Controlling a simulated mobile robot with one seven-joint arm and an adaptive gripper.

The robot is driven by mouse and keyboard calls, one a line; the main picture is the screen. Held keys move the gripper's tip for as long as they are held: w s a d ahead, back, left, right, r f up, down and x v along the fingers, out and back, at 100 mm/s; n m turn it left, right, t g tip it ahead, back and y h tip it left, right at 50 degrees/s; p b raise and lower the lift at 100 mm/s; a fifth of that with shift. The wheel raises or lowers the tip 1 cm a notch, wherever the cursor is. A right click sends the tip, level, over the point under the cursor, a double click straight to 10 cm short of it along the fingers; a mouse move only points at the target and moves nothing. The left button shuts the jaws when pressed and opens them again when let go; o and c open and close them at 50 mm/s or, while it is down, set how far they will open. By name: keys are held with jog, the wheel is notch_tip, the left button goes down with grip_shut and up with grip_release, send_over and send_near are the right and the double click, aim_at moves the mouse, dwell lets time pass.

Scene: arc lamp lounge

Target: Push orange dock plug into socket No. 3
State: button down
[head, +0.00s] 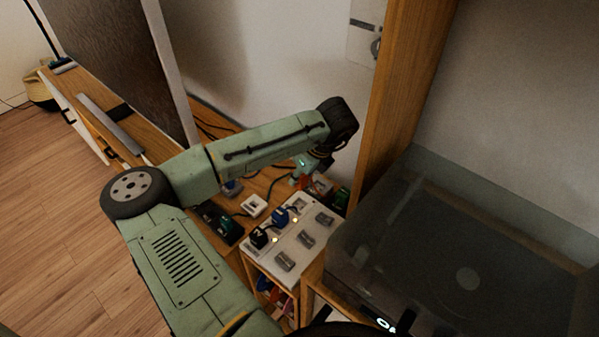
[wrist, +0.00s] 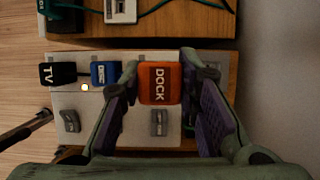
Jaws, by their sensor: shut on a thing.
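The orange dock plug (wrist: 160,82), labelled DOCK, is between the fingers of my gripper (wrist: 160,98) in the wrist view. The gripper is shut on it. The plug is in line with the row of plugs on the white socket strip (wrist: 98,118), right of a blue plug (wrist: 105,74). The socket under it is hidden, so I cannot tell its number or whether the plug touches the strip. In the head view a bit of orange (head: 304,183) shows below my gripper, near the far end of the strip (head: 268,262).
A black TV plug (wrist: 58,74) sits left of the blue one. Grey switches (wrist: 157,122) line the strip, and a small light is lit. In the head view a dark-lidded turntable (head: 470,260) stands at right, beside a wooden post (head: 400,100). Cables and adapters lie behind.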

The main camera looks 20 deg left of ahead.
aim_at(300, 188)
jog(key=shift+r, duration=0.1)
jog(key=shift+f+b, duration=1.6)
jog(key=shift+f, duration=1.35)
jog(key=shift+p, duration=0.6)
jog(key=shift+f+b, duration=0.9)
jog(key=shift+f, duration=0.8)
jog(key=c, duration=1.1)
grip_release()
jog(key=shift+r, duration=0.1)
